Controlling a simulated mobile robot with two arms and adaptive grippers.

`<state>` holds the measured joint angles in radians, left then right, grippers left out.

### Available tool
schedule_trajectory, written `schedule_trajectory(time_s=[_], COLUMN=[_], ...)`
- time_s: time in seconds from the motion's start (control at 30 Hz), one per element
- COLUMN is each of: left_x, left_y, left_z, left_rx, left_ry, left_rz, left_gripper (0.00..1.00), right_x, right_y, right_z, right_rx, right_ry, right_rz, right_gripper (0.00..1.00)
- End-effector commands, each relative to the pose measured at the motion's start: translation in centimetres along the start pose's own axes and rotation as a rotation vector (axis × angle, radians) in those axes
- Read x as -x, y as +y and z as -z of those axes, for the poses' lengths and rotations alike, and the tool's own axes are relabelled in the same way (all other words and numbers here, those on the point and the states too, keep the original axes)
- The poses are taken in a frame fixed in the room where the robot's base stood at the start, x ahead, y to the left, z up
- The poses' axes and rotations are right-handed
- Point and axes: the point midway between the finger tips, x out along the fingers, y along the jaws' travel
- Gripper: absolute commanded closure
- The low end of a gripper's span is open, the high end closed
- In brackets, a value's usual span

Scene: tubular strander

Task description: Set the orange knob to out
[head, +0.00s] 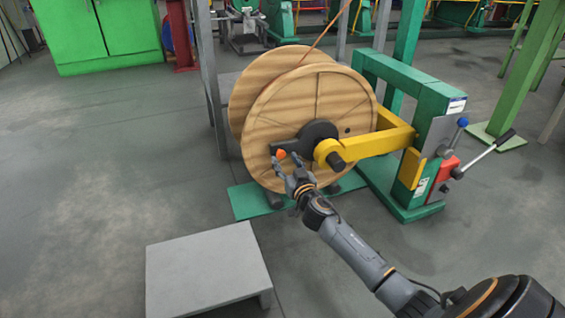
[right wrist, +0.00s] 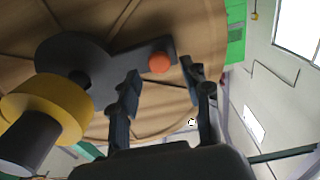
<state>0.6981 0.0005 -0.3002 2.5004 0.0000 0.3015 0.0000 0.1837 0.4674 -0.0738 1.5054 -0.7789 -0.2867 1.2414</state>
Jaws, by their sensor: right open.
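The orange knob (head: 280,154) sits at the end of a dark crank plate (head: 318,134) on the face of a wooden reel (head: 290,100). In the right wrist view the orange knob (right wrist: 160,62) stands out from the dark plate (right wrist: 90,70), ahead of the fingertips. My right gripper (head: 288,163) is open just below the knob in the head view. In the right wrist view its fingers (right wrist: 160,80) are spread to either side of the knob; I see no contact. My left gripper is not in view.
A yellow arm (head: 375,143) with a dark end reaches from the green stand (head: 425,100) to the reel centre, right of the knob. A lever and blue knob (head: 462,122) are on the stand. A grey step (head: 205,265) stands on the floor front left. Left floor is clear.

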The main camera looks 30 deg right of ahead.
Motion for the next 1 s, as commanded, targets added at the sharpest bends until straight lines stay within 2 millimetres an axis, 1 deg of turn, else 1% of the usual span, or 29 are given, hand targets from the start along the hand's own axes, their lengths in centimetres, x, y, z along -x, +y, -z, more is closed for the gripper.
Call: schedule_trajectory(time_s=[0.03,0.1,0.23,0.37,0.6,0.67,0.7,0.83,1.0], left_x=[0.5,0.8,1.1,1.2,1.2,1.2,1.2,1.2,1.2], left_y=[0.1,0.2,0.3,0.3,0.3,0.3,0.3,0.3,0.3], left_z=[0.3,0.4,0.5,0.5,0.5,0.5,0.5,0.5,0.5], left_rx=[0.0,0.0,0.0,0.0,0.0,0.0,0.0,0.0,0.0], left_ry=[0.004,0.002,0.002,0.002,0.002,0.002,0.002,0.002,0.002], left_rz=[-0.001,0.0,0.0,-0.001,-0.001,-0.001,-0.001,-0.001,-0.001], left_gripper=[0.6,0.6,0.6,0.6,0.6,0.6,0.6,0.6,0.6], right_x=[-0.9,-1.8,-2.8,-3.2,-3.2,-3.2,-3.2,-3.2,-3.2], right_y=[0.1,0.0,0.1,0.0,0.0,0.0,0.0,0.0,0.0], right_z=[-0.1,-0.2,-0.1,0.0,0.0,0.0,0.0,0.0,0.0], right_rx=[0.004,0.0,0.001,0.001,0.0,0.0,0.0,0.0,0.0], right_ry=[0.002,0.001,0.001,0.0,-0.001,-0.001,-0.001,-0.001,-0.001], right_rz=[-0.002,0.0,-0.001,0.0,0.0,0.0,0.0,0.0,0.0], right_gripper=[0.53,0.53,0.53,0.53,0.53,0.65,0.73,0.99,1.0])
